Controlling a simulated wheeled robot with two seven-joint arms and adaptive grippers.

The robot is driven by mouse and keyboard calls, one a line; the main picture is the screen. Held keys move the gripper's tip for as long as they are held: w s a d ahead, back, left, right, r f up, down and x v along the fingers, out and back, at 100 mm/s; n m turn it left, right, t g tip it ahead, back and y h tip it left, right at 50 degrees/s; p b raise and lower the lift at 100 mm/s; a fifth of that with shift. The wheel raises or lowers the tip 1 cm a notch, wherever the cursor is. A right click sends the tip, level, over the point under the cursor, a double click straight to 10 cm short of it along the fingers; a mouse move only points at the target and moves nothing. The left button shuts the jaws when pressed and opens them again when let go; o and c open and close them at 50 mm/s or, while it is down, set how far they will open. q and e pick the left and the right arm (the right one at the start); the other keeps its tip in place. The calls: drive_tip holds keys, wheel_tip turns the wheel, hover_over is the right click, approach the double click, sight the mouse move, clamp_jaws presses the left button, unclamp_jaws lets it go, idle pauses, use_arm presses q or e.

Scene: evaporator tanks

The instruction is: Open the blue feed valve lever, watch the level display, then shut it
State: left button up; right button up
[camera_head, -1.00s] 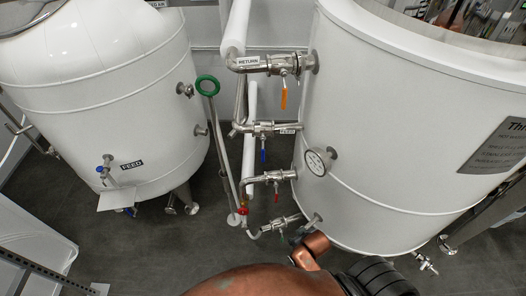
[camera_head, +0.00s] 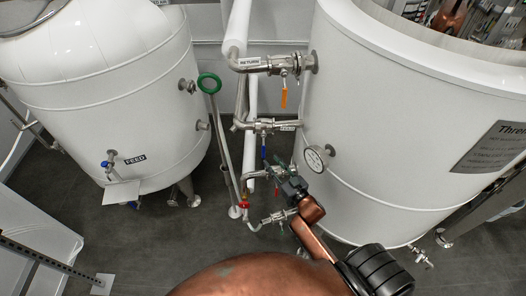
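The blue feed valve lever (camera_head: 264,152) hangs down from a steel pipe between the two white tanks, beside a small label. My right gripper (camera_head: 277,173) is just below and right of this lever, in front of the lower pipe. Its fingers are small and dark here, and I cannot tell whether they are open or touch the lever. I make out no level display. My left gripper is not in view.
An orange lever (camera_head: 284,98) hangs from the RETURN pipe (camera_head: 250,63) above. A green ring handle (camera_head: 209,83) stands to the left. The left tank (camera_head: 100,90) and right tank (camera_head: 400,130) flank the pipes. Another small valve (camera_head: 278,217) is lower down.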

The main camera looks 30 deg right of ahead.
sight(264, 153)
drive_tip(key=w+p, duration=0.1)
drive_tip(key=w, duration=0.6)
drive_tip(key=shift+w+a, duration=0.15)
drive_tip(key=shift+w, duration=0.15)
drive_tip(key=shift+c, duration=0.3)
clamp_jaws()
drive_tip(key=shift+a, duration=0.1)
